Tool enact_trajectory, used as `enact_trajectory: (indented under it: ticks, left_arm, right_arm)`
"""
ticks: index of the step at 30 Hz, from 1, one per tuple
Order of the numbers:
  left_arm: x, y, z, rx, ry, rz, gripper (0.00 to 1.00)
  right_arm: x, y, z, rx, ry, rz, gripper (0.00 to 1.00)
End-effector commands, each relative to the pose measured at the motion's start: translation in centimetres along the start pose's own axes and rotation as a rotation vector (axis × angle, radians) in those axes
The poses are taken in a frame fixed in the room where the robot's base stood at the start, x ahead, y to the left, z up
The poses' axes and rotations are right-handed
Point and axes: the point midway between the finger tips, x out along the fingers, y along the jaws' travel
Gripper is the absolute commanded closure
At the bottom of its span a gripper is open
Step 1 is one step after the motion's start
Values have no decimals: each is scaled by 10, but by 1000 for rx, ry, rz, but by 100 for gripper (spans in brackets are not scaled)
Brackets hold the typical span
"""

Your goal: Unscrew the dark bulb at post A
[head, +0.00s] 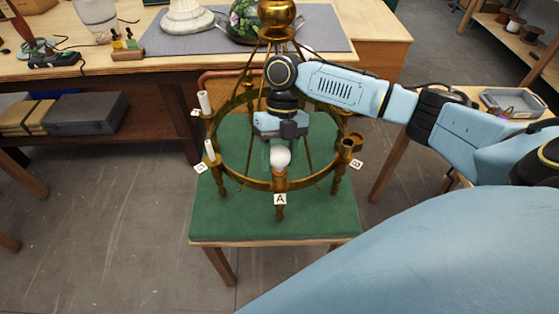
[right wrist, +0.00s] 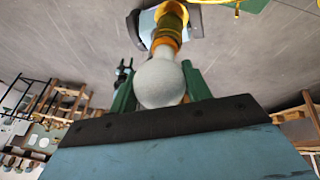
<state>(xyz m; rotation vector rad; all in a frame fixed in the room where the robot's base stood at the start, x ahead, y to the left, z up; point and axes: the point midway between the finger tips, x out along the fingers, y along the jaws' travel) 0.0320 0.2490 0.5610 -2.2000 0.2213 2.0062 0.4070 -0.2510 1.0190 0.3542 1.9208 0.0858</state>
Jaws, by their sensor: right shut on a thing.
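The bulb (head: 280,158) at post A is a round, pale grey-white globe, unlit. It sits upright on its post above the label A (head: 280,199), at the front of the brass ring chandelier (head: 258,184). My right gripper (head: 279,144) reaches in from the right over the ring, just behind the bulb. In the right wrist view the bulb (right wrist: 160,84) is between the two green fingers, which are shut on it. Its base meets a brass-coloured holder (right wrist: 168,28). The fingertips are mostly hidden in the head view. My left gripper is out of view.
The chandelier stands on a green-topped stool (head: 215,225). White candle sleeves (head: 204,103) stand at the left posts, and an open brass cup (head: 352,142) is at post B. Behind is a workbench with a grey mat (head: 180,40).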

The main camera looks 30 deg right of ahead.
Motion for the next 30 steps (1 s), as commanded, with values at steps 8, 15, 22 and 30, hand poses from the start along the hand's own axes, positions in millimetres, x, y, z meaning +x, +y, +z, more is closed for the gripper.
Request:
enact_trajectory:
  ticks: [8, 15, 22, 30]
  left_arm:
    - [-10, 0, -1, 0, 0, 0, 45]
    - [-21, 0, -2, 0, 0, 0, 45]
    - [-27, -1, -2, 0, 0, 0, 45]
    - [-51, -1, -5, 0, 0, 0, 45]
  right_arm:
    - [-8, 1, -4, 11, -3, 4, 72]
    - [-19, 4, -8, 12, -3, 4, 72]
    - [-25, 5, -11, 12, -3, 4, 72]
    - [-47, 11, -20, 12, -3, 4, 72]
